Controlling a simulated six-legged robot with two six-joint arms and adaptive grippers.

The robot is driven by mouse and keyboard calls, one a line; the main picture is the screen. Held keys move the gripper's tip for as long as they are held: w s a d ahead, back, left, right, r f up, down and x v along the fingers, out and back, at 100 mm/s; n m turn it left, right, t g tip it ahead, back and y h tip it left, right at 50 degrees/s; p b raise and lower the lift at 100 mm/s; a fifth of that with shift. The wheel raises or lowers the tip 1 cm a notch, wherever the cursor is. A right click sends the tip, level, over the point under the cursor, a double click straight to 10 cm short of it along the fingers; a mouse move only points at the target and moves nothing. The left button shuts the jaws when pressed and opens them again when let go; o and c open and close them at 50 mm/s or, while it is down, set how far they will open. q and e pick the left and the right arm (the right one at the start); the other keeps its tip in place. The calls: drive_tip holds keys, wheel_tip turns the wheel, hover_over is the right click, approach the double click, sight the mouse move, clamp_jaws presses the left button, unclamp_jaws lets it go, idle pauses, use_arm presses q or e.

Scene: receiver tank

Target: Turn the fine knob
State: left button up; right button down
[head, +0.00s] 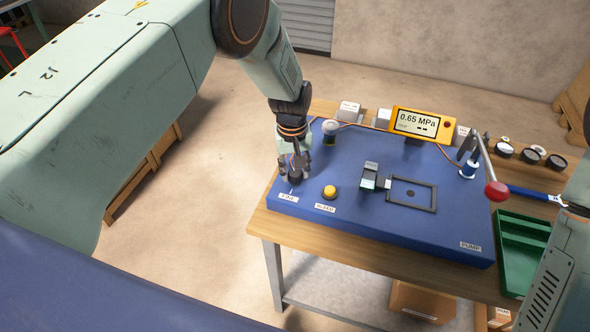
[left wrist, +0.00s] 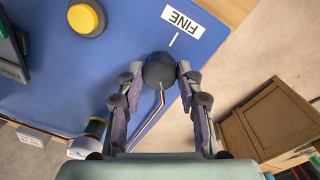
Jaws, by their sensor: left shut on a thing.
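The fine knob (left wrist: 158,70) is a dark round knob on the blue panel (head: 350,215), beside the white label FINE (left wrist: 183,20). In the head view the knob (head: 295,178) is partly hidden by my left gripper (head: 294,166), which points down at the panel's left end. In the left wrist view my left gripper (left wrist: 159,78) has a fingertip on each side of the knob and is shut on it. A short white mark shows on the panel between knob and label. My right gripper is not in view.
A yellow button (head: 329,191) stands right of the knob. A yellow gauge (head: 420,122) reads 0.65 MPa. A pump lever with a red ball (head: 497,191) stands at the right, near a green tray (head: 522,250). A wooden crate (left wrist: 268,122) stands on the floor.

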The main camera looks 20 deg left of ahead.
use_arm(q)
drive_tip(key=m, duration=0.3)
drive_tip(key=shift+m, duration=0.4)
drive_tip(key=m, duration=0.3)
drive_tip(key=shift+m+b, duration=0.3)
drive_tip(key=m, duration=1)
drive_tip(key=shift+g, duration=0.3)
drive_tip(key=m, duration=0.3)
drive_tip(key=shift+m, duration=0.3)
drive_tip(key=m, duration=0.6)
drive_tip(key=shift+d+m+y+p, duration=0.1)
drive_tip(key=shift+m+y+p, duration=0.2)
